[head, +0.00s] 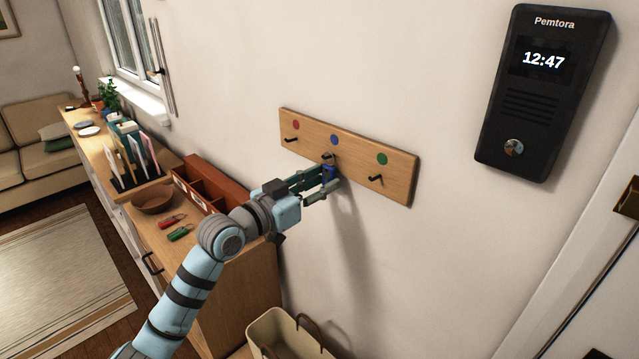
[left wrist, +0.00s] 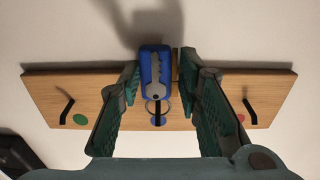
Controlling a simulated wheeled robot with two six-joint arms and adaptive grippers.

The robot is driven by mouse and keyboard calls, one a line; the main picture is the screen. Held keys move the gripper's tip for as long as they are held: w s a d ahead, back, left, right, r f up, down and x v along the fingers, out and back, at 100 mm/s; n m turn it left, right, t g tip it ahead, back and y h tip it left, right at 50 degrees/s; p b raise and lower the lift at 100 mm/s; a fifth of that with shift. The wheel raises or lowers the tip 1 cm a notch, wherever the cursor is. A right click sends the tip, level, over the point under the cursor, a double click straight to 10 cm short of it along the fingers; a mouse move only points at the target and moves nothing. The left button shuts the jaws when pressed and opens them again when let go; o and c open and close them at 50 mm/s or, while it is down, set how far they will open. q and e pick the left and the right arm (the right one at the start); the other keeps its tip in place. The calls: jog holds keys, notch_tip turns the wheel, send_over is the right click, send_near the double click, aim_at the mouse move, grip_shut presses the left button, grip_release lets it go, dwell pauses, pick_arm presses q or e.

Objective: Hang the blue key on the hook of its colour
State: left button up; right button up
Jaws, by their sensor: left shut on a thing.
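The wooden board (head: 400,180) on the wall carries three dark hooks under a red, a blue (head: 334,140) and a green dot. My left gripper (head: 325,178) is at the board's lower middle, shut on the blue key (head: 330,172). In the left wrist view, which shows the board upside down, the blue tag and grey key (left wrist: 155,68) lie between the fingers. Its ring (left wrist: 156,107) overlaps the dark middle hook (left wrist: 157,113) by the blue dot; I cannot tell whether it is around the hook. The red hook (head: 291,140) and green hook (head: 376,179) are empty. My right gripper is out of view.
A red key (head: 172,220) and a green key (head: 180,233) lie on the cabinet top beside a wooden bowl (head: 153,200) and a reddish-brown compartment box (head: 205,187). A basket (head: 275,335) stands below the board. A black clock panel (head: 540,95) hangs to the right.

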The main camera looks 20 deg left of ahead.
pick_arm(q)
jog(key=o, duration=1.2)
